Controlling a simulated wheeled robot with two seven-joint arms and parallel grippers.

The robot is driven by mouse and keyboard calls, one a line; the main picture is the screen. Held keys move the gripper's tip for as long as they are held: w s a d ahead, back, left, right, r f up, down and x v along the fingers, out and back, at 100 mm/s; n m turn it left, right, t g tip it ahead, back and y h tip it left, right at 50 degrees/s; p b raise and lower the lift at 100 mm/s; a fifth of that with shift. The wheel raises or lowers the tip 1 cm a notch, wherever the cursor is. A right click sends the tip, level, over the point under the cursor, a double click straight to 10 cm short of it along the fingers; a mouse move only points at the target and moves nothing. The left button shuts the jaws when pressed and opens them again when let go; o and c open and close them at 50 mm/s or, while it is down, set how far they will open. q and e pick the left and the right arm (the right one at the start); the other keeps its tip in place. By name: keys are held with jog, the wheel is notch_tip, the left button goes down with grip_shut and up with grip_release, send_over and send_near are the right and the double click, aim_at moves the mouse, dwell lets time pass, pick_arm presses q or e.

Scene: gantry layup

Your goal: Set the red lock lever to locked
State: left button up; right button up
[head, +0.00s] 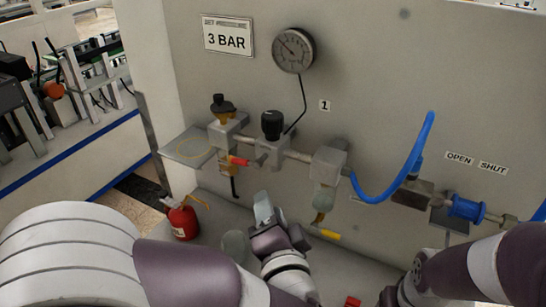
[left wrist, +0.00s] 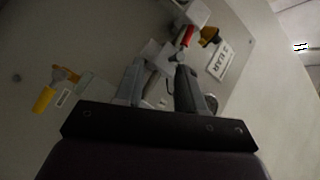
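The red lever (head: 238,161) is a short red handle on the left valve body, just below the pipe. It points to the right, roughly along the pipe. It also shows in the left wrist view (left wrist: 188,36), beyond the fingertips. My left gripper (head: 265,208) is below the pipe, to the lower right of the lever and apart from it. In the left wrist view its two fingers (left wrist: 160,78) are spread with nothing clearly held between them. My right arm comes in at the lower right, and its fingers are not visible. No locked mark is readable.
A black knob (head: 272,124), a filter bowl with a yellow lever (head: 329,234) and a blue hose (head: 421,150) are along the pipe. A gauge (head: 293,50) is on the panel above. A blue handle (head: 467,209) is at right. A red extinguisher (head: 183,221) stands lower left.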

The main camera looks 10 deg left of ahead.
aim_at(239, 162)
pick_arm(q)
jog(key=shift+m+y, duration=0.6)
jog(key=shift+y, duration=0.3)
jog(key=w+a, duration=0.2)
jog(key=w, duration=0.1)
jog(key=w+a+r, duration=0.1)
jog(key=w+a, duration=0.2)
jog(key=w+a+r+p, duration=0.1)
jog(key=w+a, duration=0.1)
jog(key=w, duration=0.2)
jog(key=shift+a+r, duration=0.15)
jog(key=shift+a, duration=0.25)
jog(key=shift+w+d, duration=0.1)
jog(key=shift+w, duration=0.1)
grip_shut()
